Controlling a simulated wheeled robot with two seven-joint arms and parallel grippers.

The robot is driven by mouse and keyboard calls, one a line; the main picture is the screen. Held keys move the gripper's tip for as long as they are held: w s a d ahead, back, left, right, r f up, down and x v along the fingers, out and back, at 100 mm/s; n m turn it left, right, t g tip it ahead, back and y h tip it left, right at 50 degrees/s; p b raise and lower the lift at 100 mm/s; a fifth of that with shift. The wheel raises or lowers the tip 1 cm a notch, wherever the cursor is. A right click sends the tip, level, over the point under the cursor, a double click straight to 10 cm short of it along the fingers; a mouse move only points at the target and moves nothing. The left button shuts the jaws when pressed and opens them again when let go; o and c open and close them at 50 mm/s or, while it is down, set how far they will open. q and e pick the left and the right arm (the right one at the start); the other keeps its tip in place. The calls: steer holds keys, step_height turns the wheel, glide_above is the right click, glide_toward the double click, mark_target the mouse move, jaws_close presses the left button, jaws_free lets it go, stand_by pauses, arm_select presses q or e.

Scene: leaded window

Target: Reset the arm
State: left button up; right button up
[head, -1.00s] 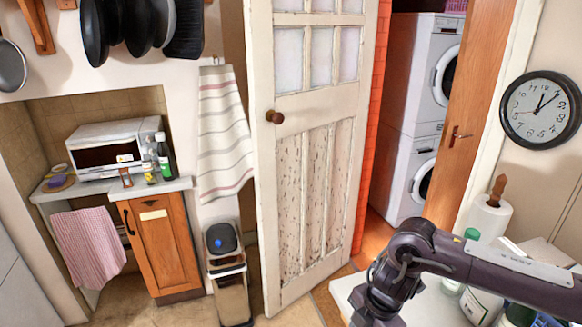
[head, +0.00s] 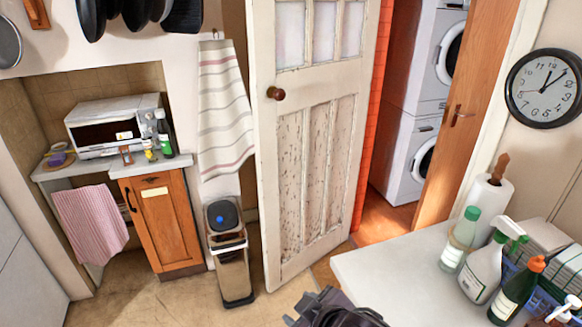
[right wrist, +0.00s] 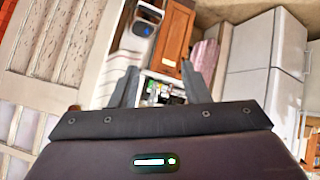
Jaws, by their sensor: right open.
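My right gripper (right wrist: 160,72) shows in the right wrist view with its two grey fingers spread apart. No object shows between the fingers up close; only the distant room shows through the gap. In the head view, a dark part of my right arm shows at the bottom edge, in front of the white counter's left corner. Most of that arm is cut off by the frame. My left gripper is not in view.
A white counter (head: 385,272) at the right holds a green-capped bottle (head: 458,243), spray bottles (head: 483,270) and a paper towel roll (head: 489,205). A panelled door (head: 312,190) stands open at centre. A bin (head: 232,270) stands left of it on clear floor.

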steer(key=s+d+f+m+g+h, duration=0.2)
steer(key=s+d+f+m+g, duration=0.15)
steer(key=s+d, duration=0.4)
steer(key=s+d+f+m+g+h, duration=0.25)
steer(key=s+d+f+m, duration=0.2)
steer(key=d, duration=0.55)
step_height(320, 180, down, 34)
steer(key=s+b, duration=0.2)
steer(key=b, duration=0.2)
steer(key=s+d+f+b, duration=0.1)
steer(key=s+f+b, duration=0.1)
steer(key=s+f, duration=0.7)
steer(key=s+d+f+g+b, duration=0.1)
steer(key=s+d+f+b, duration=0.1)
steer(key=s+f, duration=0.8)
step_height(320, 180, down, 3)
steer(key=shift+s+d+g, duration=0.2)
steer(key=shift+d+g, duration=0.05)
steer(key=shift+g, duration=0.05)
steer(key=shift+c, duration=0.6)
steer(key=shift+s, duration=0.2)
